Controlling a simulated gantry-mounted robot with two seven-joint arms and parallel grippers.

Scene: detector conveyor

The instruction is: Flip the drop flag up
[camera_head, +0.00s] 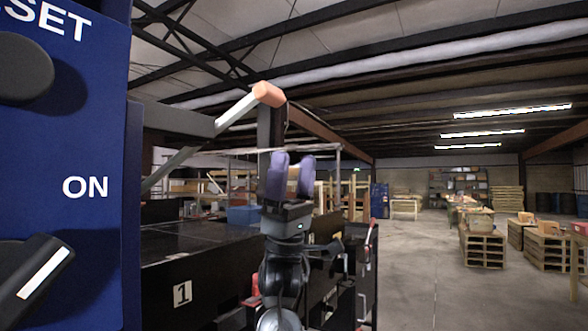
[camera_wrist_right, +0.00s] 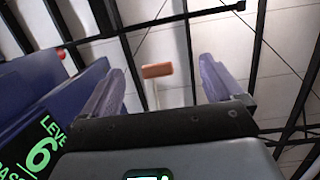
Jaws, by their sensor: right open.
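What looks like the drop flag, a pale lever with an orange end (camera_head: 268,93), sticks up and to the right from a dark bar beside the blue panel in the head view. In the right wrist view the orange end (camera_wrist_right: 157,70) appears between and beyond my fingers, and its thin pale stem runs down behind the gripper. My right gripper (camera_head: 293,167) points upward, below and slightly right of the orange end. Its two purple fingers are apart and nothing shows between them in the head view. My left gripper is not in view.
A blue panel (camera_head: 100,140) with dark knobs and "ON" lettering fills the left side. A black conveyor (camera_head: 185,245) marked "1" lies behind my right arm. In the wrist view, a green-lettered display (camera_wrist_right: 32,150) stands close at left. Open floor (camera_head: 430,270) is at right.

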